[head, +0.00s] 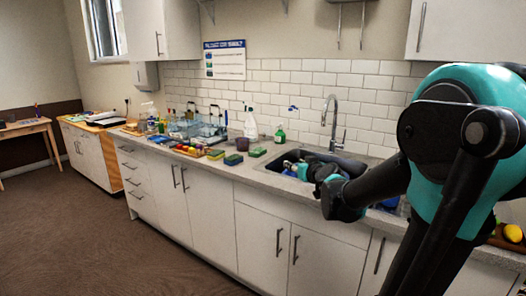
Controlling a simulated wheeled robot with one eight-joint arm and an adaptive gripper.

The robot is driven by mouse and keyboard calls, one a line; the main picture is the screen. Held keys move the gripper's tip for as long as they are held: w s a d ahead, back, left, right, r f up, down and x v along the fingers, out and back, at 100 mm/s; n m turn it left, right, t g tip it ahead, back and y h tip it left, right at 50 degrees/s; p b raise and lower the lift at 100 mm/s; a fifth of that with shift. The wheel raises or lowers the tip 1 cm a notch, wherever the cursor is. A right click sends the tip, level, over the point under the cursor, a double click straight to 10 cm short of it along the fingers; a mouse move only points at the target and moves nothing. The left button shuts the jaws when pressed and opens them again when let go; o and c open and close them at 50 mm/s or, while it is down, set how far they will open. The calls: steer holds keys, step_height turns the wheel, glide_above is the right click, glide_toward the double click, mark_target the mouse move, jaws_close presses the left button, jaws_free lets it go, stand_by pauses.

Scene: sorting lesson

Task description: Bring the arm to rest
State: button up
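My arm, in teal and black, fills the right side of the head view and reaches left across the counter front. It is bent, with its dark wrist in front of the sink edge. My gripper (312,170) appears small and dark beyond the wrist, over the sink (283,160). Its fingers are partly hidden by the wrist and blend with things in the sink, so I cannot tell whether they are open or hold anything.
The counter (228,168) runs along the tiled wall, with a tap (332,122) behind the sink. A green spray bottle (280,135), a white bottle (250,126), a dark cup (242,144) and a dish rack (205,130) stand left of it. Yellow fruit (513,233) lies at right. The floor at left is clear.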

steer(key=s+f+g, duration=0.5)
steer(key=s+f, duration=0.8)
steer(key=s+d+f+m+g+h, duration=0.1)
steer(key=s+d+f+g+h, duration=0.1)
steer(key=s+f, duration=0.3)
steer(key=s+d+f+m+g+h, duration=0.2)
steer(key=s+d+f, duration=0.3)
steer(key=s, duration=0.6)
steer(key=shift+s+f+g+h, duration=0.2)
steer(key=shift+f+g+h, duration=0.1)
steer(key=shift+f+g, duration=0.55)
